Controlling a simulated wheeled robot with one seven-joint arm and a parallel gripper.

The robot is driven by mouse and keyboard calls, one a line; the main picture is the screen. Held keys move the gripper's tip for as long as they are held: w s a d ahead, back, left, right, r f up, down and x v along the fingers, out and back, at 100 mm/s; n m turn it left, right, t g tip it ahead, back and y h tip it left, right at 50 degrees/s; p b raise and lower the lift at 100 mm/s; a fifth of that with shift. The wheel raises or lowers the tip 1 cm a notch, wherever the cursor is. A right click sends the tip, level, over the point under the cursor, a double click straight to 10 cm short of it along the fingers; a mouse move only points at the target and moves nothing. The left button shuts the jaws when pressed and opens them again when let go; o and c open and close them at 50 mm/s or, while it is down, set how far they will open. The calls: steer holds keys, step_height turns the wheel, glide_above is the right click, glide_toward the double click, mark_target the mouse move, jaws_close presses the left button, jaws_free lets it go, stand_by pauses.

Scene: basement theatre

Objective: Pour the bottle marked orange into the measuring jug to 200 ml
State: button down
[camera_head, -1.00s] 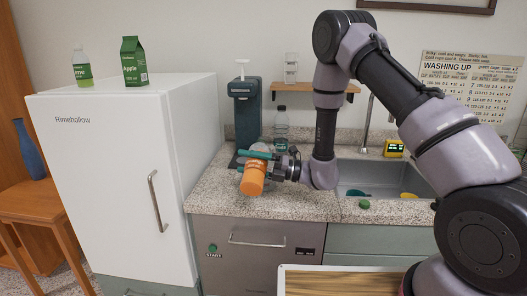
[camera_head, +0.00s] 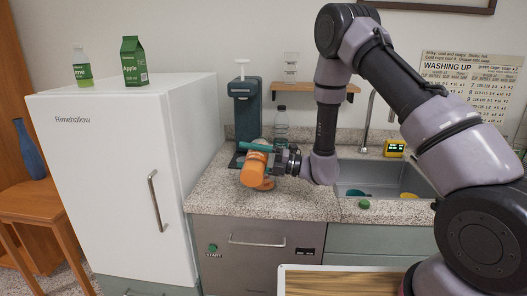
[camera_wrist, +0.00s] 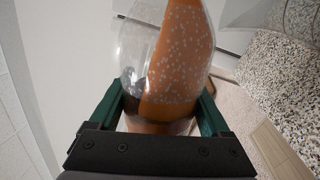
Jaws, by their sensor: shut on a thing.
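My gripper (camera_head: 262,158), with green fingers, is shut on a clear bottle (camera_head: 253,170) of orange liquid, above the counter left of the sink. The bottle lies tilted well over, its orange end toward the lower left. In the wrist view the bottle (camera_wrist: 176,65) sits between both fingers, its orange liquid slanted and full of pale specks, with clear space on the left. Its label cannot be read. An orange patch (camera_head: 266,185) shows just below the bottle. I cannot tell if it is liquid in the measuring jug or on the counter; the jug's outline is not distinct.
A dark dispenser (camera_head: 245,110) and a clear bottle (camera_head: 281,123) stand behind my gripper. The white fridge (camera_head: 120,180) is close on the left. The front counter (camera_head: 300,208) is clear.

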steer(key=shift+w+r+m+t, duration=0.1)
steer(key=shift+r+m+t, duration=0.3)
steer(key=shift+r+m, duration=0.6)
stand_by(3.5)
